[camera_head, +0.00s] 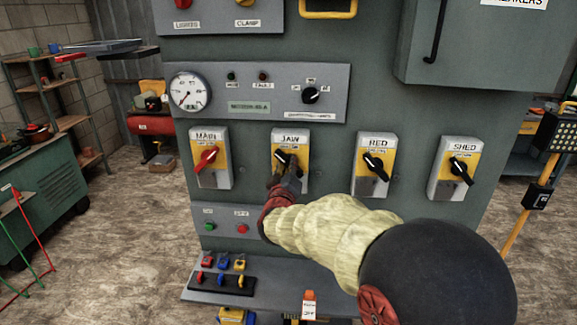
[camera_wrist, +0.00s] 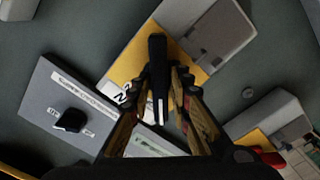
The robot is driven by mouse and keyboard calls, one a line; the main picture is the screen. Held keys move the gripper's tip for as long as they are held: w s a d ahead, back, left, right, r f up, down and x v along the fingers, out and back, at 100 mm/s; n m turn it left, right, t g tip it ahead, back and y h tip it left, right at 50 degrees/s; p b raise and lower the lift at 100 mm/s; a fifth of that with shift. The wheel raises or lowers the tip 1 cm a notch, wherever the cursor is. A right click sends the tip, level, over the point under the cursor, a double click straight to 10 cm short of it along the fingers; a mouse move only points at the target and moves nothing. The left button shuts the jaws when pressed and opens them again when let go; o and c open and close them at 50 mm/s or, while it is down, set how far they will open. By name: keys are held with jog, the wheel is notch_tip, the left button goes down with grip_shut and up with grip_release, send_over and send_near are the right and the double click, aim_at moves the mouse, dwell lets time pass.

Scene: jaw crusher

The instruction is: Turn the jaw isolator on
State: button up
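The jaw isolator (camera_head: 304,150) is a grey and yellow switch box labelled JAW, second from left in a row on the green panel. Its black handle (camera_head: 281,157) sits slanted, partly hidden by my gripper (camera_head: 286,174). In the wrist view the box's yellow plate (camera_wrist: 133,61) is tilted and the black handle (camera_wrist: 157,52) stands between my two fingers (camera_wrist: 159,78). The fingers are drawn in close on both sides of the handle.
The MAIN isolator (camera_head: 223,170) with a red handle is to the left; RED (camera_head: 391,155) and SHED (camera_head: 467,155) isolators are to the right. A gauge panel (camera_head: 330,78) is above, a button box (camera_head: 262,215) below. A shelf (camera_head: 215,292) with coloured padlocks juts out beneath.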

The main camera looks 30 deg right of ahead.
grip_shut()
jog(key=shift+m, duration=0.3)
jog(key=m+b, duration=0.1)
jog(key=m, duration=0.2)
jog(key=shift+f+m, duration=0.1)
jog(key=shift+m, duration=0.2)
jog(key=m+b, duration=0.2)
jog(key=m, duration=0.2)
jog(key=shift+m+b, duration=0.3)
jog(key=m+b, duration=0.2)
jog(key=m, duration=0.2)
jog(key=shift+m+b, duration=0.3)
jog(key=shift+b, duration=0.05)
jog(key=shift+d+m+b, duration=0.1)
jog(key=shift+m+b, duration=1.25)
jog(key=shift+m, duration=0.85)
